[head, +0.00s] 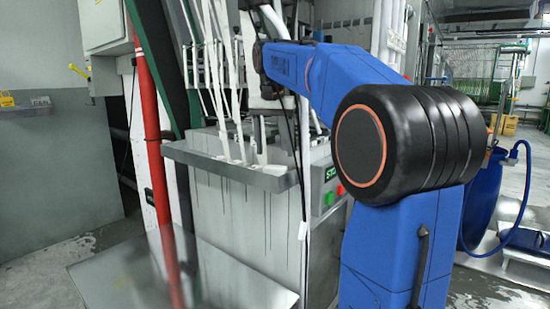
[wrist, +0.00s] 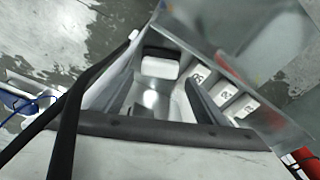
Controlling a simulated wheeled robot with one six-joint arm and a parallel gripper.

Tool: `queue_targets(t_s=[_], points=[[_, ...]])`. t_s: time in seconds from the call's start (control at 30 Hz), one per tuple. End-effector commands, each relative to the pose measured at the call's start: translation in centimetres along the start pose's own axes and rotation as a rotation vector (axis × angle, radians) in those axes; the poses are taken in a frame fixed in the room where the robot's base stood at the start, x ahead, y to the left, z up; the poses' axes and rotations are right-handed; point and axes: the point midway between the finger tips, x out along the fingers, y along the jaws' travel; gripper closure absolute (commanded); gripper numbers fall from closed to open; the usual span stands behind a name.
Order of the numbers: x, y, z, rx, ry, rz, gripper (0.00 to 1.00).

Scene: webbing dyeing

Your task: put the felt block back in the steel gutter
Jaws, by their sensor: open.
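The steel gutter (head: 225,172) runs across the front of the machine in the head view, with white webbing strands coming down to it. I cannot make out the felt block for certain in either view. In the wrist view a pale rectangular patch (wrist: 160,68) shows beyond my fingers, below a dark edge; I cannot tell whether it is the block. My gripper (wrist: 163,84) is open, its dark fingers apart with nothing seen held between them.
A steel cabinet (head: 250,225) with green and red buttons (head: 335,180) stands below the gutter. A red post (head: 152,150) rises at left, a blue barrel (head: 485,200) stands at right. Several numbered white tags (wrist: 225,92) show in the wrist view. Clear floor lies at far left.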

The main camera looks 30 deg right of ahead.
Motion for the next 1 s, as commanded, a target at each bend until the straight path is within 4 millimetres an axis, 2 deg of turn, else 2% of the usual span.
queue_targets(t_s=[0.2, 0.43, 0.57, 0.67, 0.87, 1.0], points=[[-1.6, 0.0, 0.0, 0.000, 0.000, 0.000, 0.34], [-1.8, 0.0, 0.1, -0.001, 0.000, 0.000, 0.34], [-1.6, 0.1, 1.0, -0.023, 0.004, -0.006, 0.34], [-0.9, 0.5, 3.1, -0.067, 0.015, -0.020, 0.34], [1.8, 1.8, 9.5, -0.215, 0.053, -0.064, 0.34], [4.5, 2.9, 14.1, -0.319, 0.082, -0.095, 0.34]])
